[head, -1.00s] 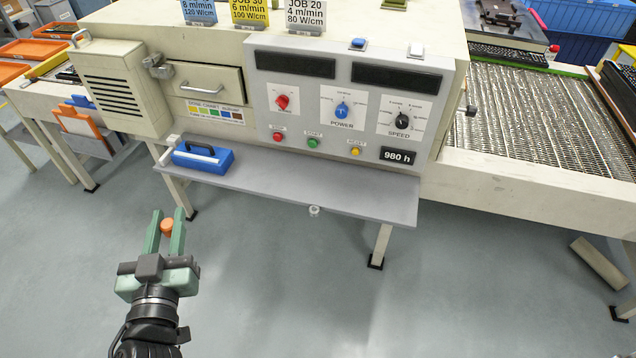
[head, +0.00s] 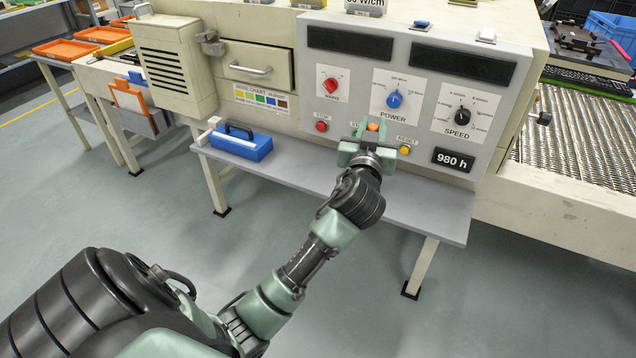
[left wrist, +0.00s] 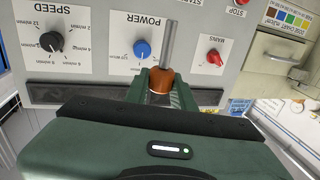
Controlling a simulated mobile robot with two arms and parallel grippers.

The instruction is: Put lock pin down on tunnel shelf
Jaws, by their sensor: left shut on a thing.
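My left gripper (head: 366,140) is in front of the control panel, above the grey tunnel shelf (head: 420,210). It is shut on the lock pin, whose orange head (head: 373,127) shows between the fingers. In the left wrist view the lock pin (left wrist: 161,80) has an orange-brown head between the green fingers and a grey metal shaft that sticks out past them toward the panel. The gripper and forearm hide part of the shelf's middle. I cannot tell the gap between pin and shelf. My right gripper is not in view.
A blue box with a black handle (head: 241,143) stands on the shelf's left end. The panel has a red knob (head: 330,86), a blue knob (head: 394,99), a black knob (head: 462,116) and buttons. The shelf's right part is bare. A mesh conveyor (head: 570,140) lies to the right.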

